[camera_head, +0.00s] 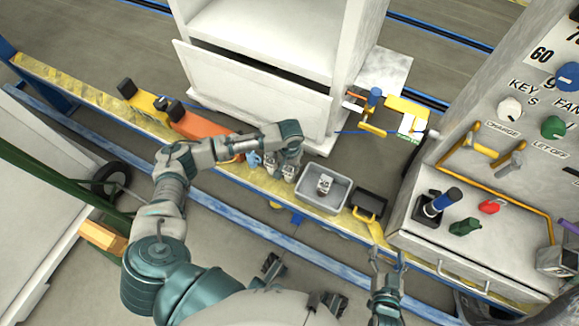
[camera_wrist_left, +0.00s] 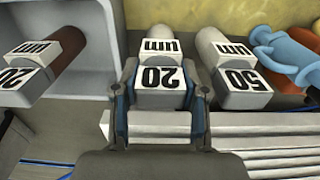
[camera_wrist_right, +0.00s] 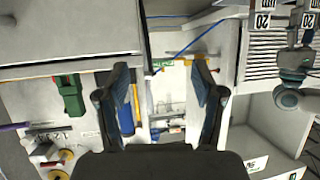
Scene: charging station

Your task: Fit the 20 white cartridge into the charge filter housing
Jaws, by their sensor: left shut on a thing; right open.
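The 20 white cartridge (camera_wrist_left: 160,78) has a white body and a square head labelled 20 um. My left gripper (camera_wrist_left: 160,110) is shut on its head, one finger on each side. In the head view my left gripper (camera_head: 284,172) is over the rail by the grey bin; the arm partly hides the cartridges there. A white cartridge labelled 50 (camera_wrist_left: 238,78) stands just right of the held one. A brown cartridge labelled 20 (camera_wrist_left: 40,68) lies in the grey bin. My right gripper (camera_head: 387,262) is open and empty near the rail. I cannot tell which part is the charge filter housing.
At right is a panel with a CHARGE label (camera_head: 502,129) and a counter (camera_head: 420,238) holding a blue-topped device (camera_head: 438,204), a green part and a red part. A white cabinet stands behind.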

